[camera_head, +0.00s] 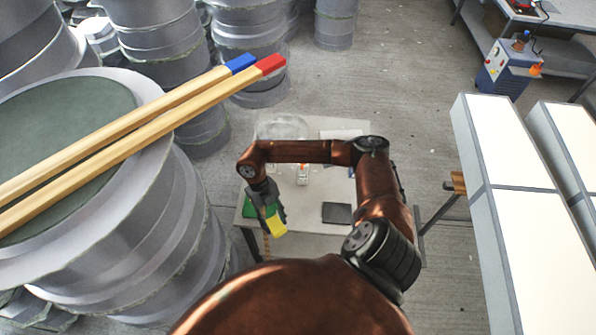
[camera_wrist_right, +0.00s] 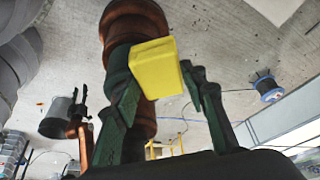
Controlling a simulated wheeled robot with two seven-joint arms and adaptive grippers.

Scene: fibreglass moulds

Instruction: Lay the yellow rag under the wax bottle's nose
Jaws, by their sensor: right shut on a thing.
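The yellow rag (camera_head: 277,225) is in my right gripper (camera_head: 267,204), over the near left part of the small table. In the right wrist view the rag (camera_wrist_right: 157,70) is a folded yellow block between the two dark fingers (camera_wrist_right: 168,95), which are shut on it. A small white bottle with orange on it (camera_head: 303,173), seemingly the wax bottle, stands on the table behind the arm. Its nose is too small to make out. A dark two-pronged part on a copper link (camera_wrist_right: 80,115), seemingly my left gripper, shows at the left of the wrist view; its jaws are unclear.
The small grey table (camera_head: 300,228) holds a green item (camera_head: 253,209), a dark flat pad (camera_head: 337,213) and a pale round mould (camera_head: 283,127). Stacked grey moulds (camera_head: 190,225) with two wooden poles (camera_head: 130,135) crowd the left. White-topped boxes (camera_head: 510,170) stand right.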

